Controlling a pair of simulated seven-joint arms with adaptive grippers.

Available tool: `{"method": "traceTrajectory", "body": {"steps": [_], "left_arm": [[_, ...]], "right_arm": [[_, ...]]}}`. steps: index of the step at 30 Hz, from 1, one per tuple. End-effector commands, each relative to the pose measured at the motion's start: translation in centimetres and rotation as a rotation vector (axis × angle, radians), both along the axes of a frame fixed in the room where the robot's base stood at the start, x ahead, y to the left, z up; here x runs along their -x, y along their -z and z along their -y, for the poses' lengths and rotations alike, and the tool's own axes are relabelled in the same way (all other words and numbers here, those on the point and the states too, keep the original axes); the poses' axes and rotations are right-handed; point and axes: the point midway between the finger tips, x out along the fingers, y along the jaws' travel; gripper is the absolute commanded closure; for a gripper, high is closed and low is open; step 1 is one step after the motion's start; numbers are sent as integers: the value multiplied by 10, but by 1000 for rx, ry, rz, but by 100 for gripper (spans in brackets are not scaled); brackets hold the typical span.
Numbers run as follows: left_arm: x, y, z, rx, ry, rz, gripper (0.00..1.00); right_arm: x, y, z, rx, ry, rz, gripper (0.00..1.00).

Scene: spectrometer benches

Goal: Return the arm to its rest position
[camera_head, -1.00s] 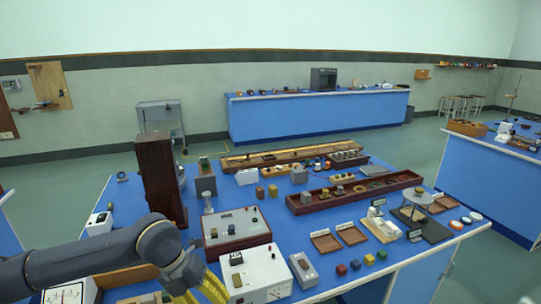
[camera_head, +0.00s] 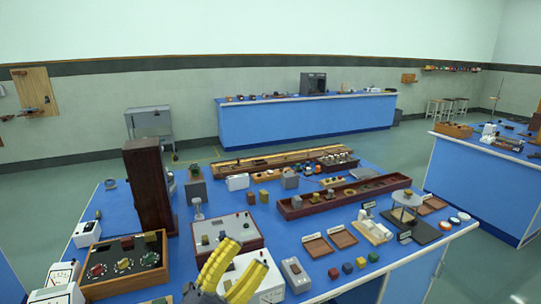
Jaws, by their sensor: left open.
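My left gripper (camera_head: 248,256) shows at the bottom middle of the head view. Its two yellow fingers point up and to the right, apart from each other, with nothing seen between them. They overlap the white instrument box (camera_head: 268,290) and part of the grey-topped wooden box (camera_head: 240,226) in the picture; I cannot tell how far above them they are. The rest of the left arm is out of view below the frame. My right gripper is not in view.
The blue bench (camera_head: 290,222) is crowded. A tall dark wooden block (camera_head: 149,190) stands at its left, with a black-topped knob box (camera_head: 122,262) in front. Small coloured cubes (camera_head: 347,268), wooden trays (camera_head: 318,246) and a grey box (camera_head: 296,273) lie to the gripper's right.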

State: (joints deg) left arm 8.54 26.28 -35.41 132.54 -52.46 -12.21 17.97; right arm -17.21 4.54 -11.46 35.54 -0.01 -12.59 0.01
Motion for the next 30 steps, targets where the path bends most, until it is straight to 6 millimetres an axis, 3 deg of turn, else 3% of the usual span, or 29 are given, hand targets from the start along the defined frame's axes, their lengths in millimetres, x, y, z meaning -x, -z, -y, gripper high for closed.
{"method": "traceTrajectory", "body": {"steps": [4, 8, 11, 15, 18, 21, 30], "left_arm": [[-17, 44, -60, 100, -261, -208, 42], [-14, 100, -113, 130, -479, -418, 42], [2, 149, -151, 125, -631, -591, 42], [42, 216, -194, 79, -803, -830, 42], [75, 253, -215, 34, -889, -975, 42], [102, 278, -229, -5, -945, -1083, 42], [173, 325, -254, -112, -1040, -1322, 42]], "right_arm": [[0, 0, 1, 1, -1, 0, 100], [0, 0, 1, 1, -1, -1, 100], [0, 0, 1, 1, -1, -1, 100], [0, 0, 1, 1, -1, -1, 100], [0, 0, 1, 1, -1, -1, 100], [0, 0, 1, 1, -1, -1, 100], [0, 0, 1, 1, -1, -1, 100]]}}
